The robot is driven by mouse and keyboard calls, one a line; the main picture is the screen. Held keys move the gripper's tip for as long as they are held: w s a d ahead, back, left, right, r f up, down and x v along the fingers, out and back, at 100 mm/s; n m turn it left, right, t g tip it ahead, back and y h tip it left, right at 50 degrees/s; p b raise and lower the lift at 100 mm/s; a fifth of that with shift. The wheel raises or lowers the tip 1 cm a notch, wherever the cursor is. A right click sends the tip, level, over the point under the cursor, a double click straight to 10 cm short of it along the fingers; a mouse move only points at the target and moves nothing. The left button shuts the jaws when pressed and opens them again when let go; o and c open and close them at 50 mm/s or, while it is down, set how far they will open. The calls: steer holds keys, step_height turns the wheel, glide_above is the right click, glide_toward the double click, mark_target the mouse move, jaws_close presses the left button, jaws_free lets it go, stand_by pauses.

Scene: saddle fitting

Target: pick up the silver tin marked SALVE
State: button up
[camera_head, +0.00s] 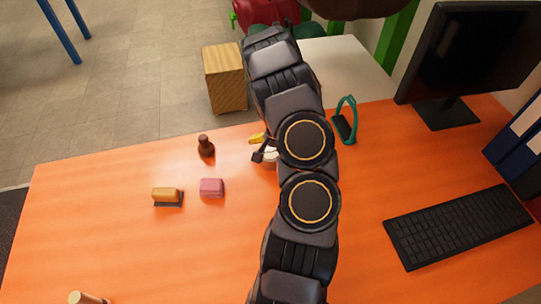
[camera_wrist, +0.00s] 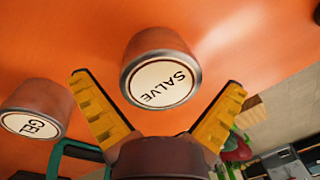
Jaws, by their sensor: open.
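The silver tin marked SALVE (camera_wrist: 161,72) shows in the wrist view, with a pale lid and dark lettering, upright on the orange desk. My gripper (camera_wrist: 159,84) is open, one yellow-padded finger on each side of the tin in the picture. Gaps show between the tin and both fingers. Another tin, marked GEL (camera_wrist: 35,110), stands outside the left finger. In the head view my arm hides most of the gripper. A pale-topped tin (camera_head: 270,158) shows partly beside the arm; its marking cannot be read there.
On the orange desk (camera_head: 120,245) are a pink block (camera_head: 212,187), a brown stamp-like piece (camera_head: 206,147), a yellow-topped block (camera_head: 167,196) and a teal loop with a dark base (camera_head: 346,122). A keyboard (camera_head: 459,226) and monitor (camera_head: 465,55) stand right. The left front is mostly clear.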

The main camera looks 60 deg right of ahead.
steer(key=shift+f, duration=0.15)
steer(key=c, duration=1.1)
steer(key=shift+o, duration=0.2)
